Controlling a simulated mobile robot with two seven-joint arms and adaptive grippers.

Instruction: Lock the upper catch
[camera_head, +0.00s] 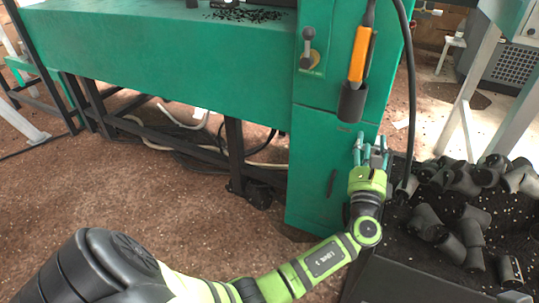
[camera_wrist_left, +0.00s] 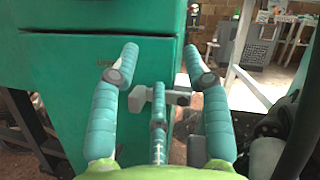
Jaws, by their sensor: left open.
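The green cabinet door (camera_wrist_left: 75,70) fills the left of the left wrist view, and its front also shows in the head view (camera_head: 318,160). A grey catch (camera_wrist_left: 179,98) sits by the door's right edge, between my gripper's fingers in the picture. I take it for the upper catch; its locked state cannot be told. My left gripper (camera_head: 371,150) is open at the cabinet's right side, and its teal fingers also show in the left wrist view (camera_wrist_left: 160,62). Contact with the catch cannot be told. In the head view the gripper hides the catch. My right gripper is not in view.
A lever with a dark knob (camera_head: 308,45) and an orange-handled tool (camera_head: 360,55) are on the cabinet above. A black cable hangs close to the gripper's right. Several dark plugs (camera_head: 425,222) lie in the black tray at right. Open floor lies left.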

